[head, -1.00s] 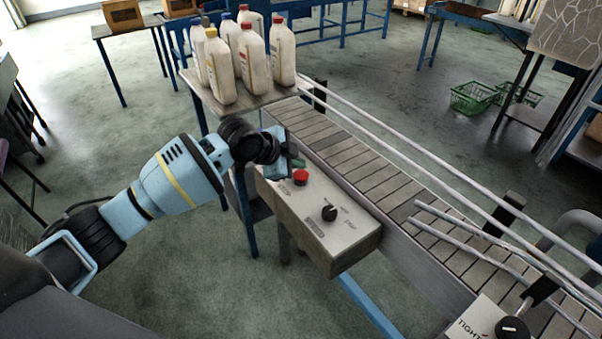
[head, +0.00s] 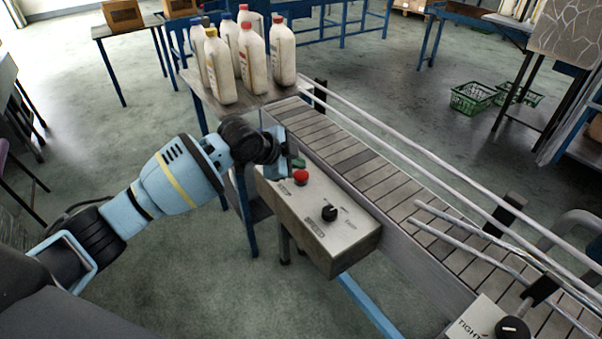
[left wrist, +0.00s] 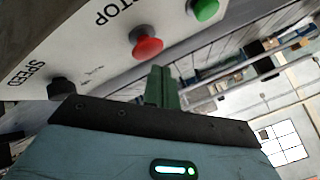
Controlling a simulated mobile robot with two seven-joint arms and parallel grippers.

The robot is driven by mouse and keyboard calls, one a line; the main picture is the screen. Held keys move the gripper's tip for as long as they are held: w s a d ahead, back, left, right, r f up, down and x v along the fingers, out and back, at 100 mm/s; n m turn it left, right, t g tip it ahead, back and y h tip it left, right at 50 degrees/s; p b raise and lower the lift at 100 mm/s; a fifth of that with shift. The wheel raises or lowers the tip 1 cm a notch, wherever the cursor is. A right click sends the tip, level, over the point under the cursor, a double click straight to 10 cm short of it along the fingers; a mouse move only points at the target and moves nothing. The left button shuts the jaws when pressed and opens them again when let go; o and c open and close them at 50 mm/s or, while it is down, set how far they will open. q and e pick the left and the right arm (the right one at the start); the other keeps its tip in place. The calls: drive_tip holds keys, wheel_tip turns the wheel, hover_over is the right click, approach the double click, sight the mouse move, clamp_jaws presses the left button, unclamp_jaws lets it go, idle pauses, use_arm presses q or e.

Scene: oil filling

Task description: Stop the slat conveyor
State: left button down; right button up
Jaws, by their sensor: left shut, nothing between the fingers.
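The slat conveyor (head: 372,180) runs from the bottle table toward the lower right. On its near side is a grey control box (head: 318,220) with a red mushroom button (head: 301,177) and a black knob (head: 329,213). In the left wrist view the red button (left wrist: 146,44) is beside the word STOP, with a green button (left wrist: 204,9) past it and the SPEED knob (left wrist: 61,88) at the left. My left gripper (head: 297,163) is shut and empty, just beyond the red button; its green fingers (left wrist: 160,88) appear close to the button. Contact cannot be told. My right gripper is not visible.
Several white bottles (head: 253,62) stand on a table at the conveyor's far end. Metal guide rails (head: 430,160) run along the belt. A panel with a black knob (head: 512,329) is at the lower right. Green baskets (head: 472,97) lie on the floor behind.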

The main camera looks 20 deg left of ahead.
use_arm(q)
drive_tip(key=shift+f, duration=0.15)
drive_tip(key=shift+f, duration=0.3)
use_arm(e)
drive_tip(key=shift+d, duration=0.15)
